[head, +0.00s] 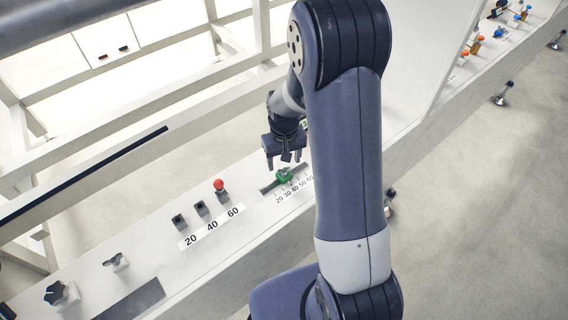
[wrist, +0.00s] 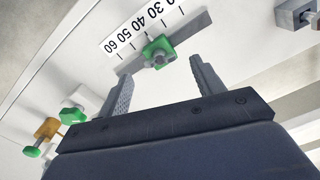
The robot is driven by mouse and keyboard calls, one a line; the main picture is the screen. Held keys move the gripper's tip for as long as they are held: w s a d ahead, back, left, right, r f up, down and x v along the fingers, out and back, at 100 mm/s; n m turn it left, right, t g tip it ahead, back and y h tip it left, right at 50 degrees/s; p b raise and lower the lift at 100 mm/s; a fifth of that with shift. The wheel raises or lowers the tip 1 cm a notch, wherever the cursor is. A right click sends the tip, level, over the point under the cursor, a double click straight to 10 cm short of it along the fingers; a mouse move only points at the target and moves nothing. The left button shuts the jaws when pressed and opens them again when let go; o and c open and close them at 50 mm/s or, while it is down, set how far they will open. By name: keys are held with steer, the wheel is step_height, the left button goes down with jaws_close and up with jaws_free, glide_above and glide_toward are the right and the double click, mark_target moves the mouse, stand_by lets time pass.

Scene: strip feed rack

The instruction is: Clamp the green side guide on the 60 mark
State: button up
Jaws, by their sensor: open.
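The green side guide (head: 284,176) sits on a dark slot in the white rack top, beside a printed scale (head: 294,189). In the wrist view the green guide (wrist: 158,53), with a grey clamp piece on it, stands about level with the 40 mark of the scale (wrist: 140,27); the 60 mark is to its left. My gripper (head: 283,165) is open and empty, pointing down just above the guide. In the wrist view the guide appears just beyond the gap between my fingertips (wrist: 160,70). I see no contact.
In the head view a red-topped knob (head: 219,185) stands beside a 20-40-60 label (head: 212,226), with dark blocks near it. A black knob (head: 57,293) is at lower left. Green and orange knobs (wrist: 48,130) show at left in the wrist view.

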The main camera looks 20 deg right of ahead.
mark_target(284, 168)
step_height(284, 168, up, 8)
steer(key=shift+f, duration=0.2)
stand_by(0.3)
step_height(284, 168, down, 11)
steer(key=shift+r, duration=0.2)
stand_by(0.4)
